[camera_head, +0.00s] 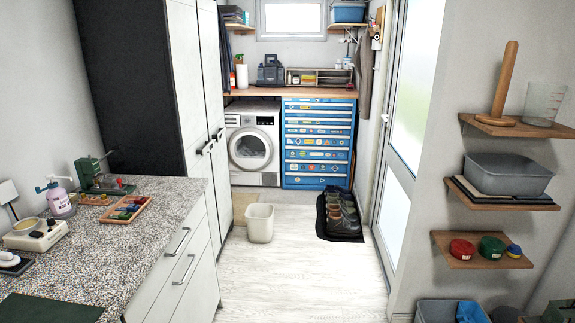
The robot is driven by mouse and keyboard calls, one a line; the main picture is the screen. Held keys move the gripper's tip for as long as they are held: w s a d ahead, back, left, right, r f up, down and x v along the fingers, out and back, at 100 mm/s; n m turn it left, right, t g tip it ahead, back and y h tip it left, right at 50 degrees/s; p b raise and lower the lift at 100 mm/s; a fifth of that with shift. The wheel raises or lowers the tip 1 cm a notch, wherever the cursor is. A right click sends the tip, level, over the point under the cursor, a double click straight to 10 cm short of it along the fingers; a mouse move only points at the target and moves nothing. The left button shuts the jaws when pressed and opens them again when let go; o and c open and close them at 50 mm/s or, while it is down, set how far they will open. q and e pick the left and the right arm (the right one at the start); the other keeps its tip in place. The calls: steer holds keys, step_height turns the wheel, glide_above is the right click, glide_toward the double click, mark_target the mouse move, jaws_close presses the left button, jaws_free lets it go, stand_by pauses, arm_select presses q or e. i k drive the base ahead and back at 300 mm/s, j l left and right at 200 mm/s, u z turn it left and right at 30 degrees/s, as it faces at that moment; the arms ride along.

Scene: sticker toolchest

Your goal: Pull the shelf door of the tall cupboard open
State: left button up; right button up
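The tall cupboard (135,80) stands at the left, with a black side and pale front doors. Two tall doors show on its front, a nearer one (188,65) and a farther one (211,65). Both look closed. Dark handles (208,147) sit near the seam between them at about mid height. The inside of the cupboard and its shelves are hidden. Which door is the shelf door I cannot tell. Neither of my grippers shows in this view.
A speckled counter (150,240) with drawers fronts the cupboard at the left. A cream bin (260,223) stands on the pale floor (295,280) near the cupboard. A shoe tray (338,233) lies farther right. Wall shelves (500,199) jut out at right. The middle floor is clear.

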mark_target(181, 14)
steer(key=i+l+u, duration=0.1)
steer(key=i+u, duration=0.2)
steer(key=i, duration=0.25)
steer(key=i+l+u, duration=0.35)
steer(key=i, duration=0.2)
steer(key=i+l+u, duration=0.3)
steer(key=i, duration=0.25)
steer(key=i+l+u, duration=0.5)
steer(key=u, duration=0.2)
steer(key=i+l+u, duration=0.15)
steer(key=l+u, duration=0.2)
steer(key=i+l+u, duration=0.15)
steer(key=l+u, duration=0.55)
steer(key=l, duration=0.2)
steer(key=i+l+u, duration=0.15)
steer(key=l, duration=0.55)
steer(key=k+j, duration=0.05)
